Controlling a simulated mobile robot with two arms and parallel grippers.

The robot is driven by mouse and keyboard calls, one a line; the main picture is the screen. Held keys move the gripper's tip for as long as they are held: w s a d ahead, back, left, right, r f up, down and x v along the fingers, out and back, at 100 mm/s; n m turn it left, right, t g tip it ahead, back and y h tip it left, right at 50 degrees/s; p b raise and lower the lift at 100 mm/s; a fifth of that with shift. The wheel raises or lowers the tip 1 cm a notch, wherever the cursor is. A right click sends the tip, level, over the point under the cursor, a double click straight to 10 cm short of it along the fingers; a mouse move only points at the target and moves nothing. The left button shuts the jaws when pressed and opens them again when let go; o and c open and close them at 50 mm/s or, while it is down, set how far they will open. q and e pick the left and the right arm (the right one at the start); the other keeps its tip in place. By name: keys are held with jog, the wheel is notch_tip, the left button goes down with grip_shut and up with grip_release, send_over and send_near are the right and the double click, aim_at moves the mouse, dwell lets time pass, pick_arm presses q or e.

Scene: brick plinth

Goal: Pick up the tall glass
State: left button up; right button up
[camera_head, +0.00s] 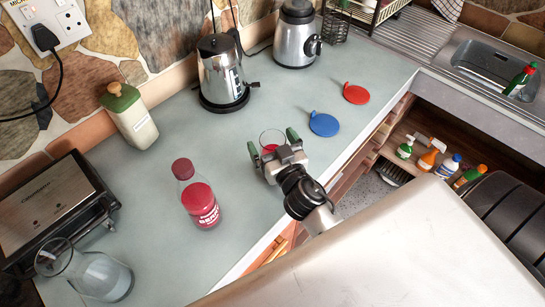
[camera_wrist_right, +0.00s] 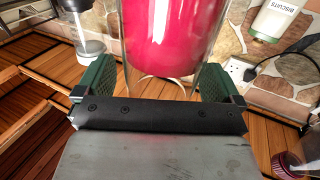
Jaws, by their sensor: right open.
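The tall glass (camera_head: 271,138) is clear with red contents and stands on the grey counter. In the right wrist view the glass (camera_wrist_right: 168,38) rises between the two green finger pads, with visible room on both sides. My right gripper (camera_head: 272,145) is open around the near side of the glass, one finger to its left and one to its right. Its fingers also show in the right wrist view (camera_wrist_right: 155,80). The gripper partly hides the lower part of the glass in the head view. My left gripper is in neither view.
A red-capped bottle (camera_head: 200,205) stands left of my gripper. A kettle (camera_head: 222,72) and blender (camera_head: 297,35) stand behind. A biscuit jar (camera_head: 131,118), toaster (camera_head: 55,210) and glass jug (camera_head: 100,277) are left.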

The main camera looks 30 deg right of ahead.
jog(key=shift+s, duration=0.1)
jog(key=shift+c, duration=1.3)
jog(key=c, duration=1.4)
jog(key=shift+r, duration=0.1)
jog(key=shift+c, duration=0.3)
jog(key=shift+r, duration=0.15)
